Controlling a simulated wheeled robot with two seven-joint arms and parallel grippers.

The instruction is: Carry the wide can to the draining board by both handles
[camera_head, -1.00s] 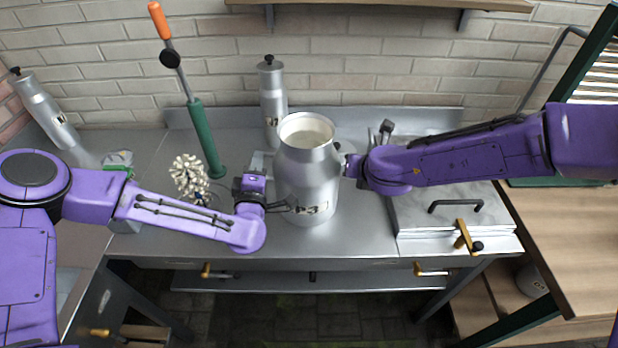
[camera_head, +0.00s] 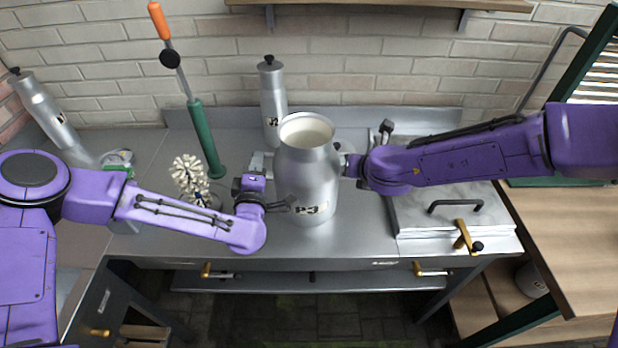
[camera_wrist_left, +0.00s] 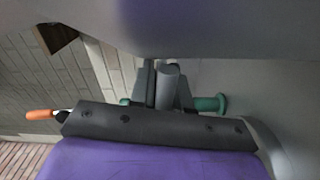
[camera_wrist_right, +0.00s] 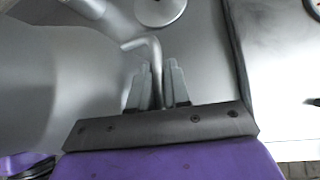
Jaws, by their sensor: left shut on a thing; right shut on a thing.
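The wide can (camera_head: 307,180) is a silver metal churn with an open top, upright over the middle of the steel counter (camera_head: 352,225). I cannot tell whether its base touches the counter. My left gripper (camera_head: 264,162) is at its left side. In the left wrist view, the left fingers (camera_wrist_left: 167,88) are shut on a grey handle bar (camera_wrist_left: 167,84). My right gripper (camera_head: 347,164) is at the can's right side. In the right wrist view, its fingers (camera_wrist_right: 158,88) are shut on the bent right handle (camera_wrist_right: 150,48). I cannot pick out the draining board for certain.
A slim can (camera_head: 272,100) stands behind the wide can. A green pump with an orange grip (camera_head: 204,140) and a pale bristly brush (camera_head: 190,178) stand left. A marble slab with a black handle (camera_head: 430,225) lies right. Another can (camera_head: 45,108) stands far left.

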